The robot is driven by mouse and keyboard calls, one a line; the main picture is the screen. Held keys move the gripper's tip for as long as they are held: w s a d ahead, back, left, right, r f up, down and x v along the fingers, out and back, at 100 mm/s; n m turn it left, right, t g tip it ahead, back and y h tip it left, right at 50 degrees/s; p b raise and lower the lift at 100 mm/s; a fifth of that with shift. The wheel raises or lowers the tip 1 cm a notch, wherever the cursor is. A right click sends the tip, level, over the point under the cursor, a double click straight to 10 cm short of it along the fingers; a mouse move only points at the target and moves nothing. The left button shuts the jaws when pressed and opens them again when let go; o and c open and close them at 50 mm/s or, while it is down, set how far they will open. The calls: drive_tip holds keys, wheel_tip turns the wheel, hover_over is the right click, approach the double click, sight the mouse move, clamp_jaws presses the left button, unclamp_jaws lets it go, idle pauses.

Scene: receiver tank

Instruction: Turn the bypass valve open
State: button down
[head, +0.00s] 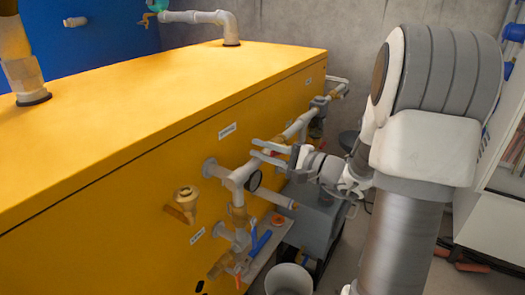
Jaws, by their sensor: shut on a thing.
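The yellow receiver tank (120,190) fills the left and middle of the head view. Grey pipework runs along its right-facing side. My gripper (264,151) reaches in from the right to the upper pipe run. Its two light fingers are closed around a small red valve handle (276,152), which they mostly hide. I cannot read the labels, so I cannot confirm that this is the bypass valve. A blue lever handle (260,242) sits lower on the pipework. A brass valve (183,204) is on the tank face to the left.
A dark round gauge (254,181) sits just below my gripper. A grey box-shaped unit (316,218) stands beneath my wrist, and a pale bucket (288,279) is on the floor. A white shelf (490,220) stands at the far right.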

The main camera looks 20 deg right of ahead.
drive_tip(key=c, duration=0.8)
unclamp_jaws()
drive_tip(key=shift+f, duration=0.15)
